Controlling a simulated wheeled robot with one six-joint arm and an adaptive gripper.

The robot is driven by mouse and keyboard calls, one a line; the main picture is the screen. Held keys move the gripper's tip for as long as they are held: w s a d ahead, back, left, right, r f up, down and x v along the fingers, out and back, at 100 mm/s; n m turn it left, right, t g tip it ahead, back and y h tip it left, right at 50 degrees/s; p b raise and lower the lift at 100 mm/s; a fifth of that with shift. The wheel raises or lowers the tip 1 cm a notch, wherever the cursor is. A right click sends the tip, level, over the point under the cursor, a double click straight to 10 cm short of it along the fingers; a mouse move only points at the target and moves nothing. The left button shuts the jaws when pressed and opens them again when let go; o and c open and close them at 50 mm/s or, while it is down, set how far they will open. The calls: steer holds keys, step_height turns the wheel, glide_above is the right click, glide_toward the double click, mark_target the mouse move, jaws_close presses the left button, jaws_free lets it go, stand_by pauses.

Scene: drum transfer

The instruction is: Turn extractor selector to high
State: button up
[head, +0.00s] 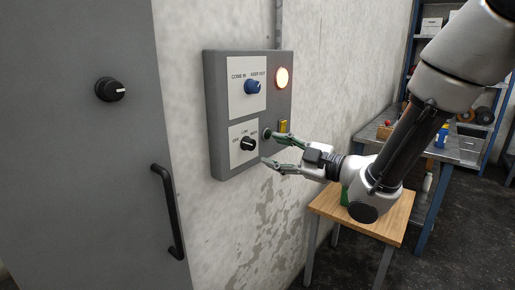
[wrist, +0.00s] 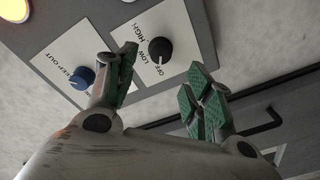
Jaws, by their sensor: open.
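The extractor selector is a small black knob (head: 248,143) on a white plate marked OFF, LOW and HIGH, low on the grey wall box (head: 216,120). My gripper (head: 266,147) is open and empty, to the right of the knob in the head view, with one finger higher than the other. In the wrist view my gripper (wrist: 160,72) has its green-padded fingers spread, apart from the knob.
Above is a blue knob (head: 252,86) marked COME IN and KEEP OUT, beside a lit lamp (head: 283,78). A yellow part (head: 283,126) sits on the box near the upper finger. A grey door with a handle (head: 168,212) is at left; a wooden table (head: 385,222) is at right.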

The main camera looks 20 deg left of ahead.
mark_target(253, 145)
steer(key=x, duration=0.7)
steer(key=shift+w+a+f, duration=0.1)
steer(key=shift+a, duration=0.05)
steer(key=c, duration=1)
